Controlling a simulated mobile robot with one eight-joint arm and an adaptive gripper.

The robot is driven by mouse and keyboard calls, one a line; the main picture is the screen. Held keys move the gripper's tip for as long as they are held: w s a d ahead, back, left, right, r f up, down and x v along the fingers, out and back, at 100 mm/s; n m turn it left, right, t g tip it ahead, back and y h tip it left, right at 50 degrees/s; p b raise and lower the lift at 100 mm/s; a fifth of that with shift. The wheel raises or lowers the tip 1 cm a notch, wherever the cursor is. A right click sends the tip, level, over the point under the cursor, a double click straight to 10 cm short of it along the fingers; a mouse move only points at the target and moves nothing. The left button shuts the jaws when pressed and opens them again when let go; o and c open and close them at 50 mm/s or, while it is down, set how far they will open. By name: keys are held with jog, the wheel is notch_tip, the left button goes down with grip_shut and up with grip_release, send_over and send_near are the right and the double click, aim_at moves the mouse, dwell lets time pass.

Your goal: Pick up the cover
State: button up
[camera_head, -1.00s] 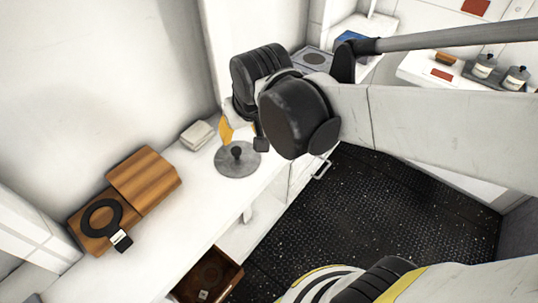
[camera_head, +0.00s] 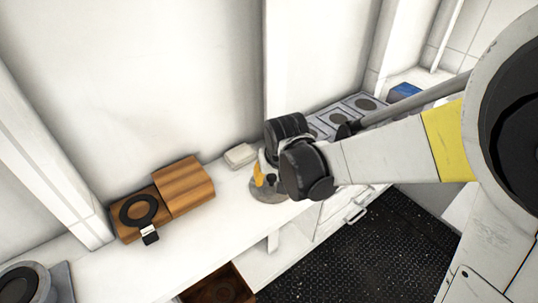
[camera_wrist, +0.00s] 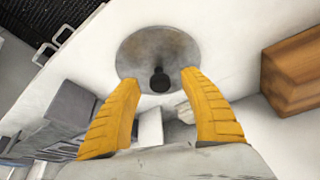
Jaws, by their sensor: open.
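The cover is a round grey metal lid (camera_wrist: 140,50) with a dark knob (camera_wrist: 159,80), lying on the white counter. In the head view the lid (camera_head: 268,193) is partly hidden behind my wrist. My gripper (camera_wrist: 157,82) has two yellow fingers, open and apart, with the knob showing between their tips in the wrist view. I cannot tell how far the fingertips are above the lid. In the head view my gripper (camera_head: 259,178) is over the lid, mostly hidden by my arm.
A wooden box (camera_head: 184,184) with a black ring-shaped item (camera_head: 139,212) beside it stands to the left on the counter (camera_head: 120,270). A pale folded item (camera_head: 240,155) lies behind the lid. An open drawer (camera_head: 217,288) is below the counter's front edge.

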jog(key=shift+x, duration=1.25)
jog(key=shift+r, duration=0.1)
grip_shut()
